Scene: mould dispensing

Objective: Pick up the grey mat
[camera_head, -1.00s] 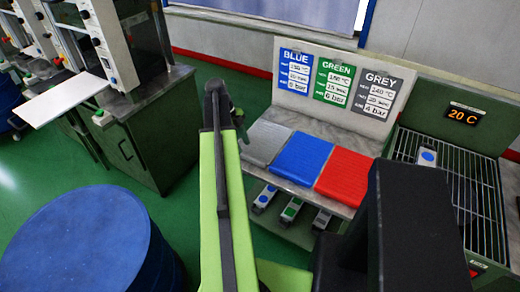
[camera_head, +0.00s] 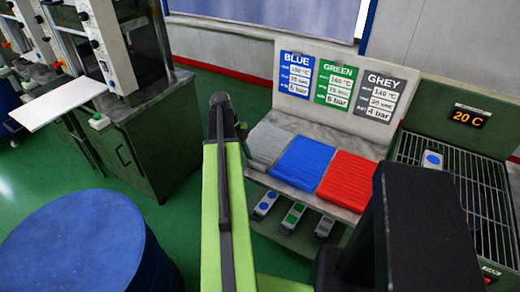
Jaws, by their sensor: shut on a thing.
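The grey mat (camera_head: 270,145) lies flat at the left end of a row on the bench, beside the blue mat (camera_head: 303,163) and the red mat (camera_head: 346,181). My green arm rises in front of the bench. Only a small dark part of my gripper (camera_head: 243,130) shows past the arm's black end, at the grey mat's left edge. My gripper is shut on the grey mat, though the arm hides the jaws and the place where they hold it. The mat shows no clear lift off the bench.
The bench (camera_head: 290,128) carries a back panel with BLUE, GREEN and GREY signs. Small labelled devices sit below its front edge. A wire rack (camera_head: 470,185) with a 20 C display stands at right. A blue drum (camera_head: 75,240) is at front left, a green cabinet (camera_head: 150,150) behind it.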

